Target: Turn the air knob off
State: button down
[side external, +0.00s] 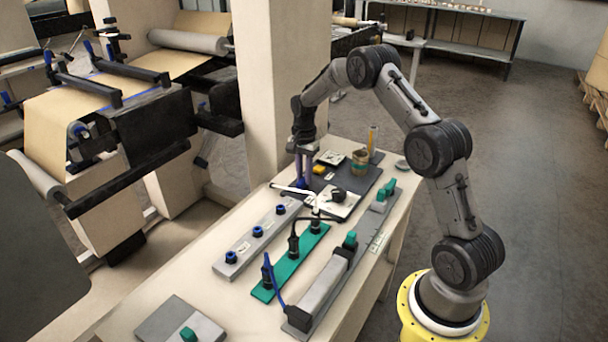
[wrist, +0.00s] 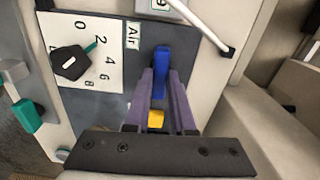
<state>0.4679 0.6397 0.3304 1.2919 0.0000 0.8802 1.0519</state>
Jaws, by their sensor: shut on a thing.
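My gripper (side external: 304,178) points down at the far left edge of the dark panel (side external: 367,181). In the wrist view its purple fingers (wrist: 162,92) are shut on a blue upright handle (wrist: 162,70). The handle is beside a small "Air" label (wrist: 132,35). On the label's other side is a black knob (wrist: 70,63) on a white dial plate (wrist: 105,75) marked 0 to 8. The black knob also shows in the side view (side external: 338,195), apart from my gripper. The fingers hide the handle's lower part.
A white rod (side external: 290,189) lies near my fingers. A grey rail with blue knobs (side external: 257,232) and a green strip with black plugs (side external: 290,265) are in front.

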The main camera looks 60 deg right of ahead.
aim_at(303, 178)
jog(key=shift+r, duration=0.15)
jog(key=c, duration=0.8)
grip_release()
jog(key=shift+o, duration=0.2)
notch_tip(303, 178, up, 14)
jog(key=shift+a, duration=0.1)
